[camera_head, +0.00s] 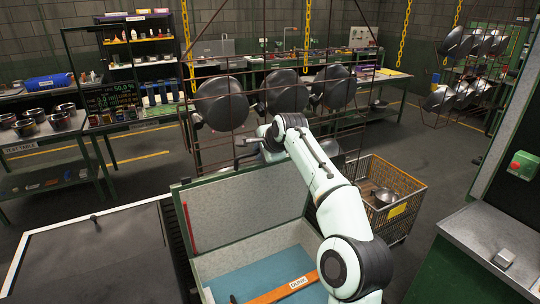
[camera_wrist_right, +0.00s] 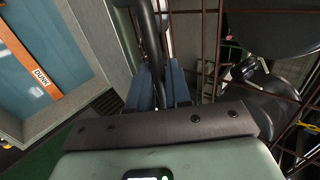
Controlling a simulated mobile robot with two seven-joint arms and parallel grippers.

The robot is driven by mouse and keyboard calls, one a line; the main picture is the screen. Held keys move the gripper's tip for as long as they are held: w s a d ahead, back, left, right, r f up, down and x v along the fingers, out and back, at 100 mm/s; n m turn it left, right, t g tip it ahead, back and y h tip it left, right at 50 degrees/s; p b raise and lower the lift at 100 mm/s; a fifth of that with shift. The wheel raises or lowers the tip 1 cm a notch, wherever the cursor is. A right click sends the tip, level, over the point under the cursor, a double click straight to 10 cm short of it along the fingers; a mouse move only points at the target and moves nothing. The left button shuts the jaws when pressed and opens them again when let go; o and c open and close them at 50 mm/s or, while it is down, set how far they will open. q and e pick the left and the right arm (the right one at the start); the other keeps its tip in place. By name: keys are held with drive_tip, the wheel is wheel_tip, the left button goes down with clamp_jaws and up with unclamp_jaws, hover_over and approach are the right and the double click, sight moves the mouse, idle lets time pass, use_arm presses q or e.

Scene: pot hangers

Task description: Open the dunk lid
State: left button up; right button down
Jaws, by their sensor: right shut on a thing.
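The dunk tank (camera_head: 255,247) is a green-edged box with blue liquid inside and an orange bar marked DUNK (camera_head: 285,289) across it. Its lid (camera_head: 250,200) stands raised at the tank's far side, with its grey inner face showing. The tank also shows at the left of the right wrist view (camera_wrist_right: 35,70). My right gripper (camera_head: 258,142) is behind the lid's top edge, partly hidden by my own arm. In the right wrist view its blue fingers (camera_wrist_right: 160,88) are shut on a dark bar-like handle (camera_wrist_right: 150,40). My left gripper is not in view.
A dark, white-edged cover (camera_head: 95,255) with a small knob lies to the left. Pans hang on a wire rack (camera_head: 222,103) close behind the lid. A wire basket (camera_head: 395,190) holding a pan stands to the right. A grey counter (camera_head: 490,240) is at far right.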

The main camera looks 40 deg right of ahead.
drive_tip(key=shift+w+d+f, duration=0.1)
drive_tip(key=shift+w+f, duration=0.2)
drive_tip(key=shift+w, duration=0.35)
drive_tip(key=shift+g, duration=0.3)
drive_tip(key=c, duration=1.2)
unclamp_jaws()
drive_tip(key=shift+c, duration=0.2)
drive_tip(key=shift+w, duration=0.15)
drive_tip(key=shift+d+r, duration=0.1)
drive_tip(key=shift+r, duration=0.1)
drive_tip(key=v, duration=1.3)
drive_tip(key=shift+s, duration=0.25)
